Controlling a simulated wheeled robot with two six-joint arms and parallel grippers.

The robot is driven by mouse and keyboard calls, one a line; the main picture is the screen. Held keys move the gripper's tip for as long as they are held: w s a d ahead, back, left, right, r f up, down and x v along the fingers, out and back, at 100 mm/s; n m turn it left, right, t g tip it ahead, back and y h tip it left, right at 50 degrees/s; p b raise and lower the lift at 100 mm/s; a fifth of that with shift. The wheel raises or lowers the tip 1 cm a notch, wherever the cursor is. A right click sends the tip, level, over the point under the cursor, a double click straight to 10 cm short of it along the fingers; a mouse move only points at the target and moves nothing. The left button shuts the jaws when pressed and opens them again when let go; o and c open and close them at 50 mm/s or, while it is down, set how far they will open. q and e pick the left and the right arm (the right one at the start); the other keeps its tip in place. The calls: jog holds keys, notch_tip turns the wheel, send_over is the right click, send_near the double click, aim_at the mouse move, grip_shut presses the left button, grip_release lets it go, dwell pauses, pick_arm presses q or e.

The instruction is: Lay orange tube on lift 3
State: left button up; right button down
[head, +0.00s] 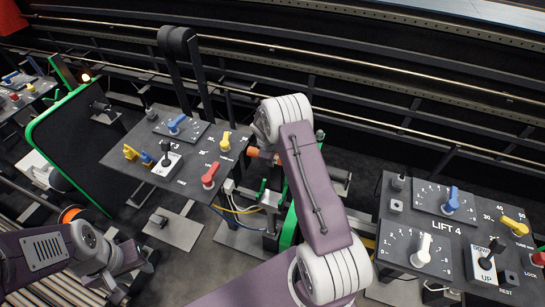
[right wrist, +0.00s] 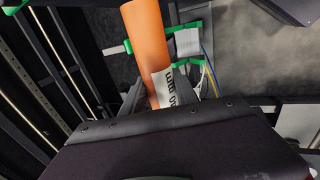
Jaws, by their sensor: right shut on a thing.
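The orange tube (right wrist: 147,38) runs up from my right gripper (right wrist: 152,92) in the right wrist view, with a white printed label on its lower part. My right gripper is shut on it. In the head view only a short orange end (head: 262,154) shows beside my right wrist; my arm hides the rest and the jaws. My left gripper (head: 122,292) is low at the left, partly cut off, its jaws unclear. A panel reading LIFT 4 (head: 447,229) is at the right. The middle panel (head: 190,140) has a label too small to read, so I cannot confirm lift 3.
A black belt with a green edge (head: 35,140) stands at the left. Two black upright arms (head: 175,45) rise behind the middle panel. Green parts and cables (head: 240,208) lie between the panels. Long metal rails (head: 400,85) cross the back. Levers stick up from the panels.

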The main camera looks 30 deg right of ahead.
jog(key=shift+f+b, duration=10.75)
jog(key=shift+f, duration=2.2)
jog(key=c, duration=0.9)
grip_release()
jog(key=shift+o, duration=0.2)
jog(key=v, duration=0.9)
jog(key=shift+r, duration=0.1)
